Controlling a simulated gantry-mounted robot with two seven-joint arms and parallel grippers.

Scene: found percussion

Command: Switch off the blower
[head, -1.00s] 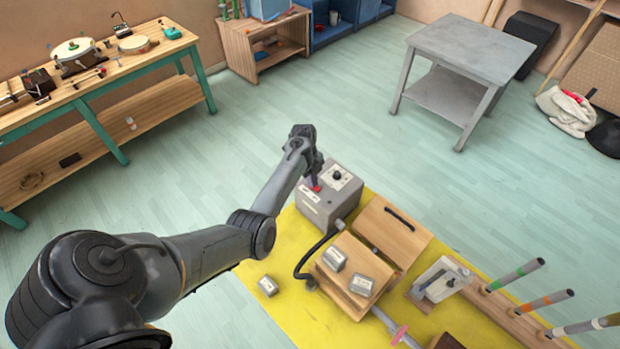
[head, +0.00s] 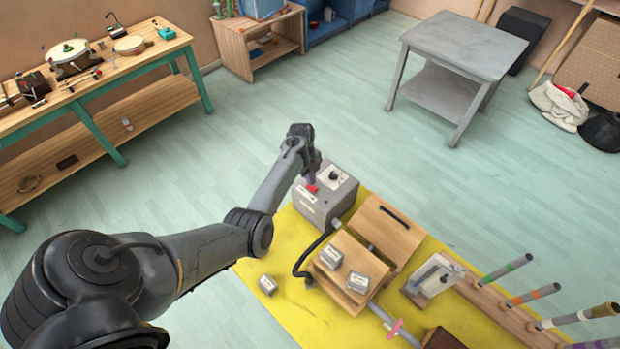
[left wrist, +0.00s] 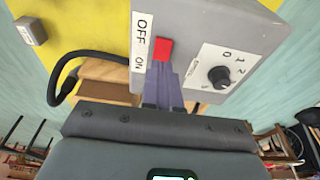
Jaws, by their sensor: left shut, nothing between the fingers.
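The blower (head: 327,203) is a grey box at the far end of the yellow mat. A black hose leaves its side. In the left wrist view its face (left wrist: 193,18) shows a red switch (left wrist: 163,49) beside a white OFF/ON label (left wrist: 141,42), and a black knob (left wrist: 219,77) with numbers. The red switch also shows in the head view (head: 311,189). My left gripper (head: 312,179) is shut and empty, its fingertips (left wrist: 162,70) right at the switch's edge on the ON-label side. I cannot tell whether they touch it, or which way it is set.
A wooden box (head: 350,270) with grey weights on it, a wooden lid-like board (head: 387,228) and a rack of striped tubes (head: 505,311) stand near the blower. A loose grey weight (head: 268,285) lies on the yellow mat (head: 300,318). A grey table (head: 465,50) stands behind on open floor.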

